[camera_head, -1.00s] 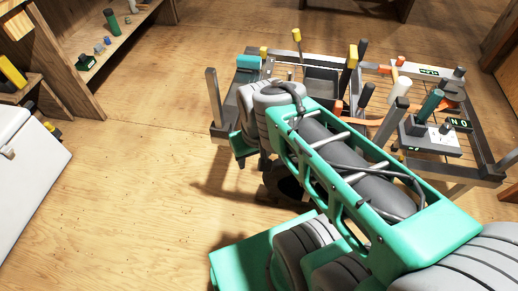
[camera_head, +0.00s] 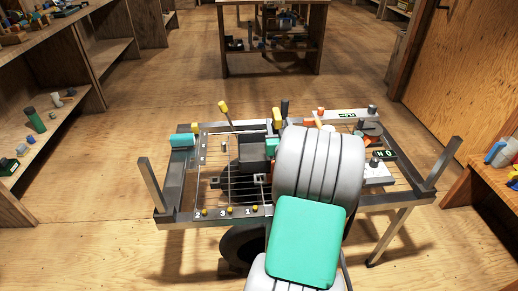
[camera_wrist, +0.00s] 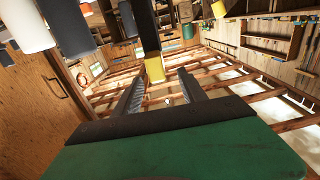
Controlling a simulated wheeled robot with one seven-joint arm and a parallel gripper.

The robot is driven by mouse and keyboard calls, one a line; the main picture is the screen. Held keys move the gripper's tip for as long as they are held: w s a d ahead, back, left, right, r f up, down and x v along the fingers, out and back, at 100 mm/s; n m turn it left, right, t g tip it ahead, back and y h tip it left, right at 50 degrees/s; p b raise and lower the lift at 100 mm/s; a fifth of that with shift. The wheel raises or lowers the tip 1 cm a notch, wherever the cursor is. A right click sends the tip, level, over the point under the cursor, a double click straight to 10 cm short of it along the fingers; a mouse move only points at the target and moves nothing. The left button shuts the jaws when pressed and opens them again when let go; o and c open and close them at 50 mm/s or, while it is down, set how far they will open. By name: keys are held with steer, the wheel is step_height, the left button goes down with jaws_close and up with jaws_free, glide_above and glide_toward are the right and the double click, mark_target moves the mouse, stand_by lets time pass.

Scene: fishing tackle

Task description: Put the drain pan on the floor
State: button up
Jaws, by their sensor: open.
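A dark grey open box-shaped tray, likely the drain pan (camera_head: 253,153), sits on the wire-rack top of a metal-framed cart (camera_head: 178,214). Its right side is partly hidden by my arm. In the wrist view my gripper (camera_wrist: 160,84) shows two dark ribbed fingers spread apart with nothing held between them. A black post with a yellow tip (camera_wrist: 154,70) shows beyond the fingers. In the head view my gripper is hidden behind my grey and green arm, so its distance from the tray cannot be told.
A teal block (camera_head: 182,140), yellow-topped handles (camera_head: 223,107) and a white box (camera_head: 377,172) crowd the cart. Upright posts rise at its corners. Shelves (camera_head: 108,47) line the left, and a workbench (camera_head: 274,25) stands behind. Wooden floor (camera_head: 150,100) is open left of and behind the cart.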

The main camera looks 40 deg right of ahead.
mark_target(277, 113)
steer(key=x, duration=0.6)
steer(key=shift+d, duration=0.25)
steer(key=shift+c, duration=0.6)
jaws_close()
stand_by(0.3)
steer(key=shift+r, duration=0.2)
